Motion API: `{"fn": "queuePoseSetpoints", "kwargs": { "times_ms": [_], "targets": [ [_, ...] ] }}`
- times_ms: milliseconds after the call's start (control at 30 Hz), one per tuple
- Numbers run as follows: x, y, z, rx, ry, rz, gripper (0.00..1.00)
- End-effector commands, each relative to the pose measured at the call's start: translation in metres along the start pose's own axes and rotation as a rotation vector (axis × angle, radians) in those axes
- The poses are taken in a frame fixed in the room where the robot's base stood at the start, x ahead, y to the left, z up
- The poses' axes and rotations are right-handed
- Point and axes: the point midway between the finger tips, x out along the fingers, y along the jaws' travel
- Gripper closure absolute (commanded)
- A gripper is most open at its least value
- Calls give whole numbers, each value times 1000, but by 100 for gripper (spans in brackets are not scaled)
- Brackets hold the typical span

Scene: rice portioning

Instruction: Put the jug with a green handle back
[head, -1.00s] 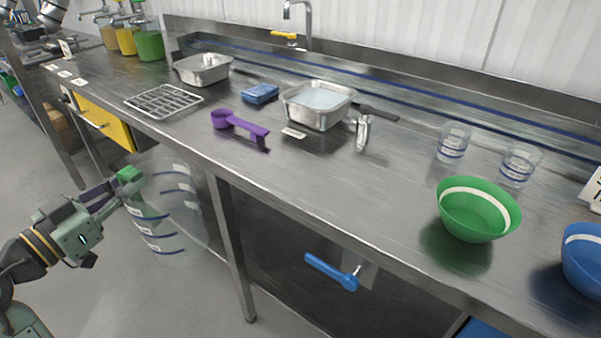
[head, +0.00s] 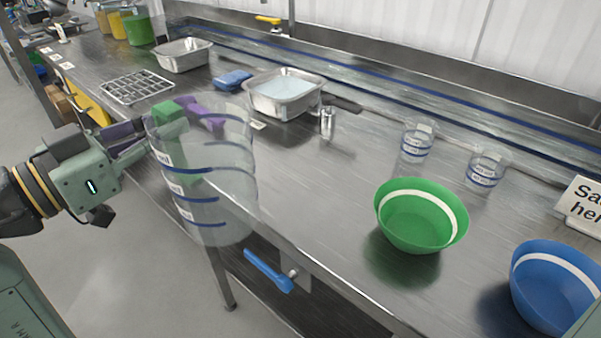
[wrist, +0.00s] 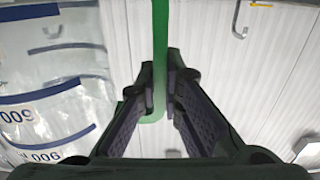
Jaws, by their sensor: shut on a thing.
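The jug with a green handle (head: 215,180) is large, clear and marked with blue bands. It is upright in the head view and looks empty. My gripper (head: 145,142) is at its left, shut on the green handle (head: 168,118). In the wrist view the green handle (wrist: 160,60) stands between the two dark fingers (wrist: 155,105), with the jug's clear wall (wrist: 50,80) at the left. The jug overlaps the counter's front edge in the head view; I cannot tell whether it is over the counter or in front of it.
A blue lever (head: 268,272) sits below the edge.

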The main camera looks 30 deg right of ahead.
Motion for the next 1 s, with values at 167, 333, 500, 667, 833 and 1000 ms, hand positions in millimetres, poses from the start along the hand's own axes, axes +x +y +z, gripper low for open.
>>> {"fn": "queuePoseSetpoints", "kwargs": {
  "times_ms": [167, 333, 500, 667, 833, 1000],
  "targets": [
    [5, 9, -4, 0, 1, 7, 100],
    [30, 5, -4, -3, 0, 13, 100],
    [74, -8, -2, -4, 0, 12, 100],
    [115, -19, 2, -3, 0, 12, 100],
    [147, -28, 6, -2, 0, 10, 100],
    [158, -32, 10, -1, 0, 7, 100]
  ]
}}
